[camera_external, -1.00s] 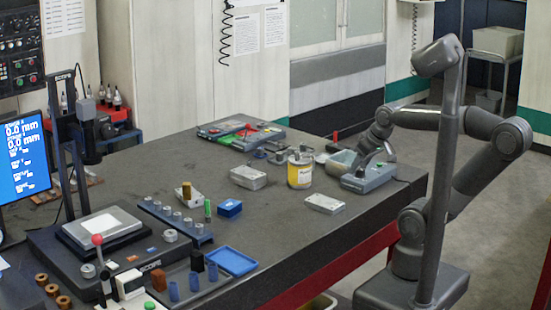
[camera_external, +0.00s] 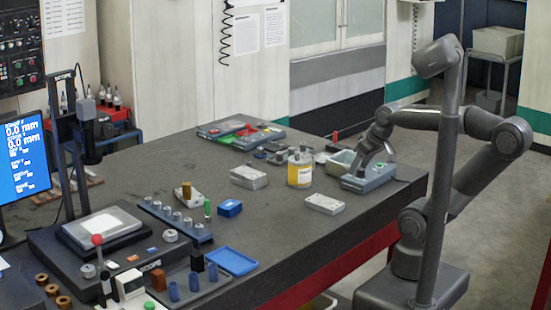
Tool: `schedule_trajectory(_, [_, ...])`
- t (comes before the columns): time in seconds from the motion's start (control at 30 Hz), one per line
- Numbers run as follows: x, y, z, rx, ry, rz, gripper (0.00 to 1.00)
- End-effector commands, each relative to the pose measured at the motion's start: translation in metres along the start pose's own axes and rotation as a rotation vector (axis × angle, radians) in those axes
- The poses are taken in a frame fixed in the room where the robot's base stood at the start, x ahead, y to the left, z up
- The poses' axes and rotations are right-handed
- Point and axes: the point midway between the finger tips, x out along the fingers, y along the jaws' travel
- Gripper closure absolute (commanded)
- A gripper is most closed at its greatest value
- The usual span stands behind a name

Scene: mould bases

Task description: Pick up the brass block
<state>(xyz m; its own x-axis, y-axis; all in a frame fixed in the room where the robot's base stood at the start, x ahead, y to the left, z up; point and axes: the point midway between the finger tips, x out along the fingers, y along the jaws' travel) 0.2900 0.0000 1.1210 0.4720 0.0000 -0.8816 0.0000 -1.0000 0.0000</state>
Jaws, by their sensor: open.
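A small upright brass-coloured block (camera_external: 187,191) stands at the left middle of the bench, by the far side of a blue rack; it is small in view, and I take it to be the brass block. My gripper (camera_external: 376,162) is at the right end of the bench, low over a grey box-like device, far to the right of the block. My gripper is open. Its fingertips are small and hard to make out, and I see nothing held between them.
The blue rack (camera_external: 172,222) holds several metal cylinders. A blue tray (camera_external: 232,262) lies near the front edge.

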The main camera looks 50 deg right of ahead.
Motion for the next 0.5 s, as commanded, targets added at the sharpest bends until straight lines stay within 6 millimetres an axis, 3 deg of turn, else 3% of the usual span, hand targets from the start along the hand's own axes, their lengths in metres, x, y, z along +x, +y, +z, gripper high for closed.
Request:
schedule_trajectory(0.13, [-0.001, -0.002, -0.008, -0.011, -0.001, -0.002, 0.49])
schedule_trajectory(0.23, [-0.003, -0.008, -0.028, -0.041, -0.008, -0.009, 0.49])
schedule_trajectory(0.5, [-0.002, -0.047, -0.123, -0.188, -0.031, -0.048, 0.49])
